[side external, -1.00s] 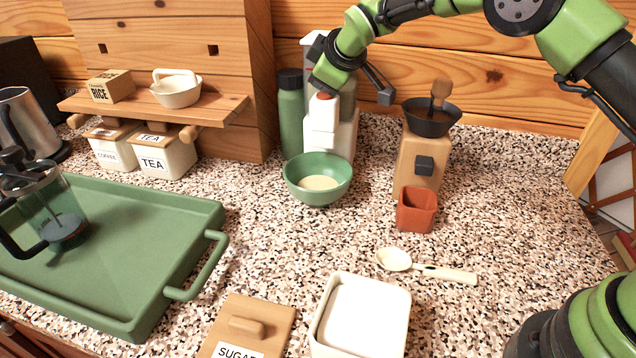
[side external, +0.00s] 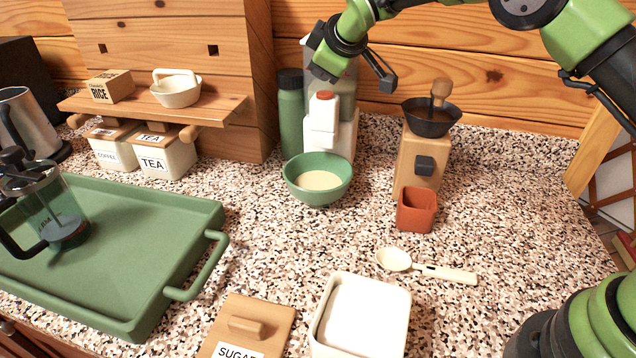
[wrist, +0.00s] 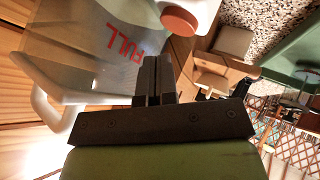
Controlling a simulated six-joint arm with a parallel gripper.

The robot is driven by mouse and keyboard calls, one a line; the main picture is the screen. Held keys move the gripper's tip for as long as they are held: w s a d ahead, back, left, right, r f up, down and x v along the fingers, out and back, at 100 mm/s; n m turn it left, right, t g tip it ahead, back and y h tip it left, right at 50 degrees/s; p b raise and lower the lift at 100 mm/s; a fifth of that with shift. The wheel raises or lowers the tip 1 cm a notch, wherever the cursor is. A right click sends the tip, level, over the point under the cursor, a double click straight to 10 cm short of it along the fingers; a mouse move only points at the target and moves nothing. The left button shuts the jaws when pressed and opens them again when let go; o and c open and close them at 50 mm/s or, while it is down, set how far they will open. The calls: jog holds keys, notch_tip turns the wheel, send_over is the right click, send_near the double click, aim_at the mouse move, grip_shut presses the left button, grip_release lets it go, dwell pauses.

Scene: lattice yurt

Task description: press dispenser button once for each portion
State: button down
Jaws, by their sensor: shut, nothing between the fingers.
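The white dispenser (side external: 345,138) stands at the back of the counter, with a clear hopper and an orange-red button (side external: 324,95) on top of its front spout. The button also shows in the wrist view (wrist: 179,21), beside the lettering FULL on the hopper. A green bowl (side external: 318,194) sits under the spout with a pale layer in it. My gripper (side external: 318,74) is shut and empty, above the button with a visible gap. In the wrist view its closed fingers (wrist: 154,75) point toward the hopper, apart from the button.
A green bottle (side external: 290,115) stands left of the dispenser. A wooden grinder (side external: 418,165) and a red cup (side external: 416,211) are to the right. A spoon (side external: 428,267), a sugar jar (side external: 362,315) and a green tray (side external: 110,250) lie nearer.

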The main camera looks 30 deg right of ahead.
aim_at(324, 94)
jog(key=shift+r, duration=2.45)
jog(key=s+d+r+m+g+y, duration=0.1)
jog(key=s+r+m, duration=0.3)
jog(key=s, duration=0.5)
jog(key=s+d+r+m, duration=0.1)
jog(key=s+r+m, duration=0.1)
jog(key=s+r, duration=0.6)
jog(key=s+f+m, duration=0.3)
jog(key=s+f, duration=0.1)
jog(key=s, duration=0.7)
jog(key=s+f+m+g+y, duration=0.1)
jog(key=s+f+m, duration=0.2)
jog(key=s, duration=0.8)
jog(key=shift+s+a+f, duration=0.15)
jog(key=shift+s+f, duration=0.15)
jog(key=shift+f, duration=0.65)
